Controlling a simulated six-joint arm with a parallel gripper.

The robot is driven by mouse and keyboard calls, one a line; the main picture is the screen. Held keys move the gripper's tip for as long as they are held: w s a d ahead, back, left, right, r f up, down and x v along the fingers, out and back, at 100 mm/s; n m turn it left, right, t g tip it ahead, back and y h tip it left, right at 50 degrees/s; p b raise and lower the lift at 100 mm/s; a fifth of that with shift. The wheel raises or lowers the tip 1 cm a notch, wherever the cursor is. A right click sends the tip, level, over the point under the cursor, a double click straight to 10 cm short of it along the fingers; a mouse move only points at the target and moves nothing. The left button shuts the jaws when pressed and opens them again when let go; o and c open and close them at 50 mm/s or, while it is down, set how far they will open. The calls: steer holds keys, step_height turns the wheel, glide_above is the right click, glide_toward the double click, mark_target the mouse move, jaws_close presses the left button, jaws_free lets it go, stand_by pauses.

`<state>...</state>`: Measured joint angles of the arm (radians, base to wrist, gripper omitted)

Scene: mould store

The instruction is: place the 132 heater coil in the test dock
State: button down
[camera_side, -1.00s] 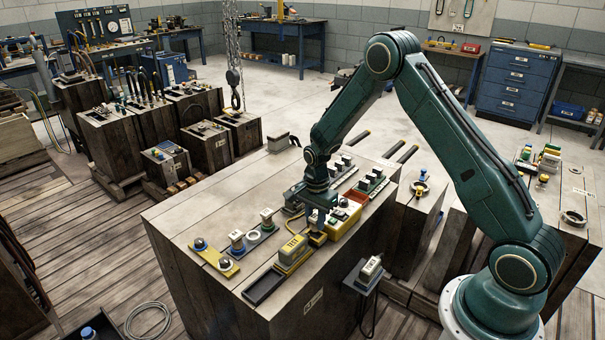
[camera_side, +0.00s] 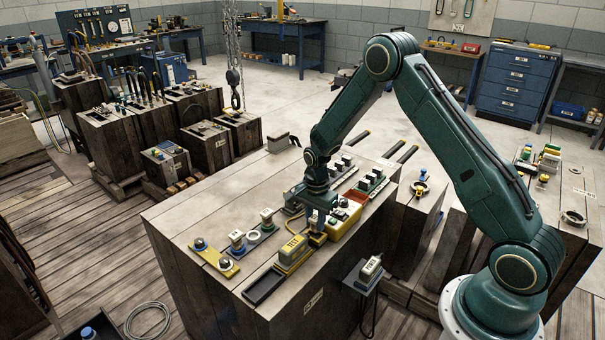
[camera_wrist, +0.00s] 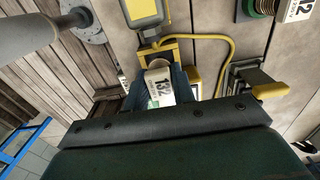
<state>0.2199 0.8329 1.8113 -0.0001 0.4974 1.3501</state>
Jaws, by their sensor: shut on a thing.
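The 132 heater coil (camera_wrist: 160,88), a pale piece with a printed "132" label, sits between the fingers of my gripper (camera_wrist: 158,92) in the wrist view. My gripper (camera_side: 318,221) is shut on it and points down over the worktop in the side view, where it hides the coil. A yellow dock (camera_wrist: 157,50), which I take for the test dock, shows just beyond the coil. It also shows under my gripper in the side view (camera_side: 318,239). I cannot tell whether the coil touches or sits in the dock.
A yellow meter (camera_side: 292,250) stands close to the dock; a yellow cable (camera_wrist: 230,50) loops beside it. A yellow box with a red bin (camera_side: 356,196) is right of my gripper. Small coils on holders (camera_side: 237,240) stand to the left. The worktop's far left is clear.

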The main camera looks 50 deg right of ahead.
steer(key=shift+f, duration=0.8)
stand_by(1.4)
steer(key=c, duration=0.7)
jaws_free()
steer(key=shift+r, duration=0.2)
steer(key=shift+r, duration=3.55)
